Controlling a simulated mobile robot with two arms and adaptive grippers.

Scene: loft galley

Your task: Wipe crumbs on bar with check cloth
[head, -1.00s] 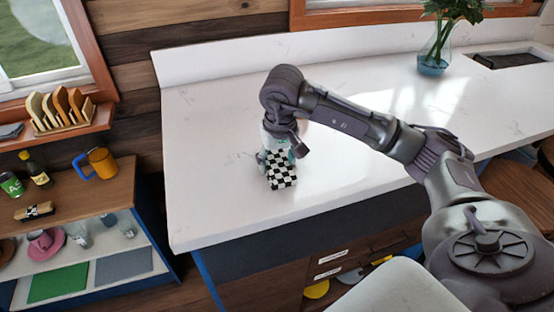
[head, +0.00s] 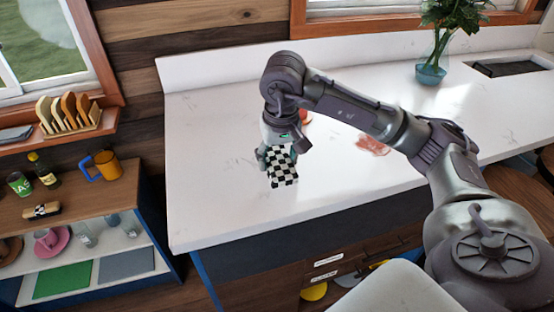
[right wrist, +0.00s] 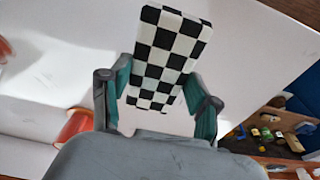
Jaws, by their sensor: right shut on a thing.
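The check cloth (head: 283,168), black and white and folded into a thick pad, is held over the left part of the white bar (head: 215,205). My right gripper (head: 278,154) is shut on it. In the right wrist view the cloth (right wrist: 168,50) sits between the two fingers (right wrist: 155,98) and sticks out beyond them. I cannot tell whether its lower end touches the bar. I make out no clear crumbs. A blurred reddish patch (head: 372,146) shows on the bar just below my forearm. My left gripper is out of view.
An orange-red item (head: 305,117) stands partly hidden behind my right arm; it also shows in the right wrist view (right wrist: 75,126). A glass vase (head: 431,72) stands far right by the sink (head: 505,68). A low shelf unit (head: 110,195) adjoins the bar's left end.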

